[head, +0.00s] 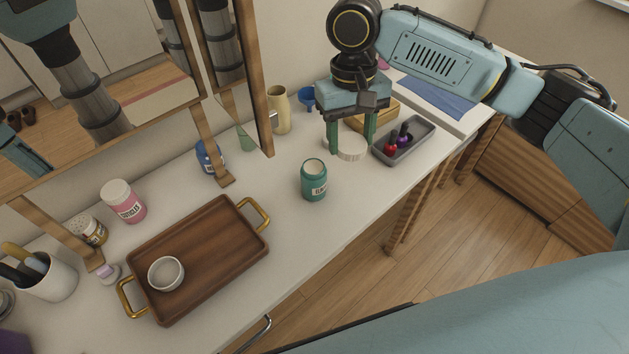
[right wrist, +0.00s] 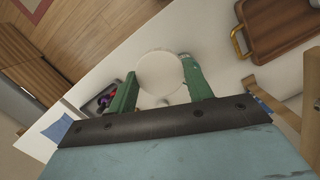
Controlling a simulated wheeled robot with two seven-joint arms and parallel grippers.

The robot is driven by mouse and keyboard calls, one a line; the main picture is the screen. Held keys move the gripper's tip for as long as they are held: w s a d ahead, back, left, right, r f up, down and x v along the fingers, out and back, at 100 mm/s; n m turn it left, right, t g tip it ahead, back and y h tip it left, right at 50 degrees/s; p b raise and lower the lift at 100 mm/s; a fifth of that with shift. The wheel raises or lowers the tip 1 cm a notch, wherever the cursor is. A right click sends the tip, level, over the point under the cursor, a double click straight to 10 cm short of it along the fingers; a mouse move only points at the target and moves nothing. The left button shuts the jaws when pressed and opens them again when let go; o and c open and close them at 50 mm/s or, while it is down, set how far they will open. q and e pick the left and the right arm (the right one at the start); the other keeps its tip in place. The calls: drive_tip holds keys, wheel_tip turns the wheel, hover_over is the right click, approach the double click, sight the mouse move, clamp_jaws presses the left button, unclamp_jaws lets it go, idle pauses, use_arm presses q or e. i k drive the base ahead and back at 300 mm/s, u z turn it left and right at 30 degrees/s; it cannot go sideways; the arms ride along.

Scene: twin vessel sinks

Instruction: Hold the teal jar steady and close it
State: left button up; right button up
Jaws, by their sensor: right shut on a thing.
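The teal jar (head: 314,184) stands upright on the white counter, with a pale round top and no lid on it. My right gripper (head: 351,146) is just behind it and to its right, pointing down. It is shut on a round white lid (head: 352,153), which sits level between the green fingers. The lid (right wrist: 160,74) also shows between the fingertips in the right wrist view. I cannot tell how far the lid is above the counter. My left gripper is not in view.
A grey tray (head: 419,145) with small bottles lies right of the lid. A wooden tray (head: 215,245) with a white bowl (head: 166,273) is left of the jar. A cream vase (head: 279,110) and mirror frame stand behind. Counter in front of the jar is clear up to its edge.

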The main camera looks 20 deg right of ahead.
sight(313, 171)
drive_tip(key=k, duration=0.5)
drive_tip(key=z, duration=2)
drive_tip(key=i, duration=1.8)
drive_tip(key=u, duration=3.35)
